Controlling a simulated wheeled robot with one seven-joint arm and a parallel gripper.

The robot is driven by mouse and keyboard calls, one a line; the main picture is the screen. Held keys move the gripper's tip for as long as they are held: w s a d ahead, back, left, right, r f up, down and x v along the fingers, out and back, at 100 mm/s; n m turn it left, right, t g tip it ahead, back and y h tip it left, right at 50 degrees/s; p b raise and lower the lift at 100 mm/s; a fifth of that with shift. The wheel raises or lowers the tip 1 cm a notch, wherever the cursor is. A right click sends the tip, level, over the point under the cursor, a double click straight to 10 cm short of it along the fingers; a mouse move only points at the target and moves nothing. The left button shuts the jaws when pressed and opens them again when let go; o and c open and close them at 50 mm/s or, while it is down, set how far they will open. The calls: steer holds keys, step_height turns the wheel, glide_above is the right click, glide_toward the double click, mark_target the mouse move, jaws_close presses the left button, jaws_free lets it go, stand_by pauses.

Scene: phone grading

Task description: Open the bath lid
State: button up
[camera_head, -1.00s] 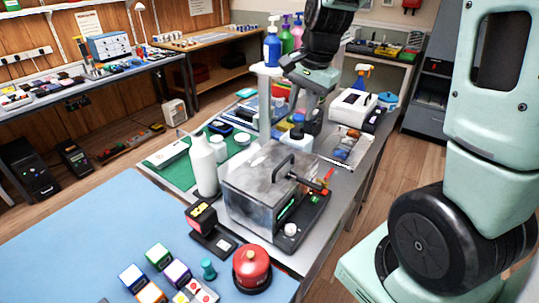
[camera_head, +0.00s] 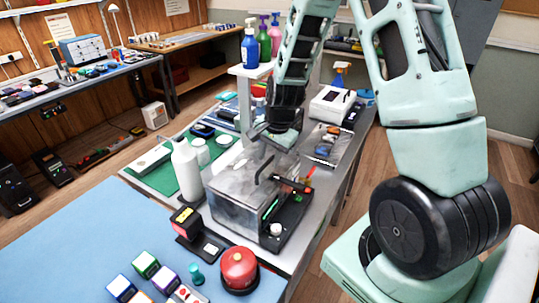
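The bath (camera_head: 237,208) is a clear, greyish box on the metal bench, with its lid (camera_head: 240,176) lying shut on top. A dark bar handle (camera_head: 266,166) stands up from the lid. My gripper (camera_head: 262,136) hangs just above and behind the lid, close to the handle. It looks apart from the handle, but the small view leaves contact uncertain. Its fingers are too small and dark to tell whether they are open or shut.
A white bottle (camera_head: 187,168) stands left of the bath. A white shelf with pump bottles (camera_head: 250,47) rises behind. A tray of parts (camera_head: 327,142) lies back right.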

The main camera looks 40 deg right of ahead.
steer(key=shift+f, duration=0.1)
jaws_close()
steer(key=shift+w, duration=0.1)
